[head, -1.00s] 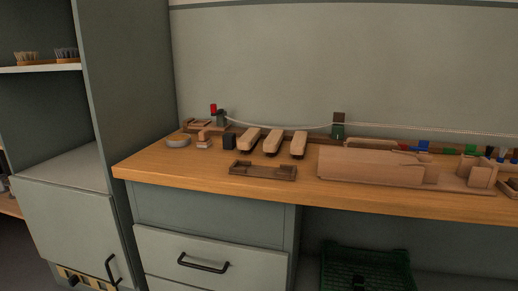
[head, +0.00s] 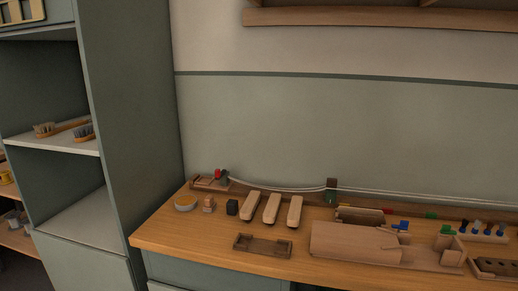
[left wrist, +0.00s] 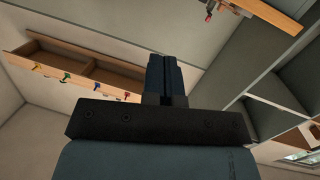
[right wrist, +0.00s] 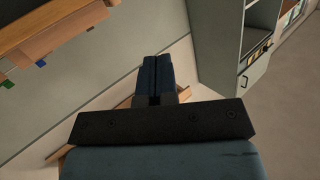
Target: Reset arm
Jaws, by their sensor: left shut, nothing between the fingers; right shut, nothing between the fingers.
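My left gripper (left wrist: 165,78) shows in the left wrist view with its two dark fingers together and nothing between them. Behind it are a wooden wall shelf (left wrist: 85,70) and grey-green cabinet panels. My right gripper (right wrist: 154,75) shows in the right wrist view, also with its fingers together and empty. The wooden bench edge (right wrist: 50,24) is at upper left there, apart from the fingers. Neither gripper nor arm shows in the head view.
In the head view the wooden workbench (head: 190,239) carries several pale brush blocks (head: 271,208), a shallow wooden tray (head: 240,240), and a larger wooden fixture (head: 355,243). A tall cabinet (head: 128,110) stands at left, with brushes (head: 60,128) on its shelf. A wall shelf (head: 380,20) hangs above.

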